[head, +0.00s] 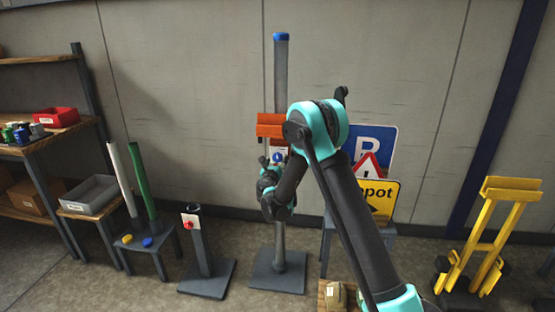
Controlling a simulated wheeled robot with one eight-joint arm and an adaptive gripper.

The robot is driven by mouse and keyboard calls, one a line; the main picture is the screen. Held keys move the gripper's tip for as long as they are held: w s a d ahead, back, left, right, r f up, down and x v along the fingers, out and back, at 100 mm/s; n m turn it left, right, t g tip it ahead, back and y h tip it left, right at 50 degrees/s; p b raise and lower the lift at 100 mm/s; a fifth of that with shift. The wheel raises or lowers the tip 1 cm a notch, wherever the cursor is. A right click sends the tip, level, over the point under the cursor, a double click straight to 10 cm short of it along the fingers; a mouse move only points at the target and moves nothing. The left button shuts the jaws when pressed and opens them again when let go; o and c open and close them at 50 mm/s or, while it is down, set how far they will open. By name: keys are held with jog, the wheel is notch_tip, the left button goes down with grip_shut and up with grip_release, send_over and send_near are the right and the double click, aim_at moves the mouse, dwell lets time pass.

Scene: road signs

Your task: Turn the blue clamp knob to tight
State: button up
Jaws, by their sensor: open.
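A tall grey post (281,80) with a blue cap stands against the wall on a flat dark base. An orange bracket (270,126) is fixed on it at mid height. Just below the bracket is a small round blue piece (278,157) on a white plate; it looks like the clamp knob, but it is too small to read its setting. My gripper (266,164) is open and empty, close in front of the post and beside the blue piece. I cannot tell whether it touches it. My arm hides part of the post below.
A short post (203,240) with a red knob stands to the left. A stool (140,246) there holds white and green tubes. Signs (374,140) lean behind my arm at right. A yellow hand truck (490,235) stands far right. Shelves (45,140) line the left.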

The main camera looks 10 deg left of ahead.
jog(key=shift+w, duration=1.35)
jog(key=c, duration=1.2)
jog(key=shift+o, duration=0.2)
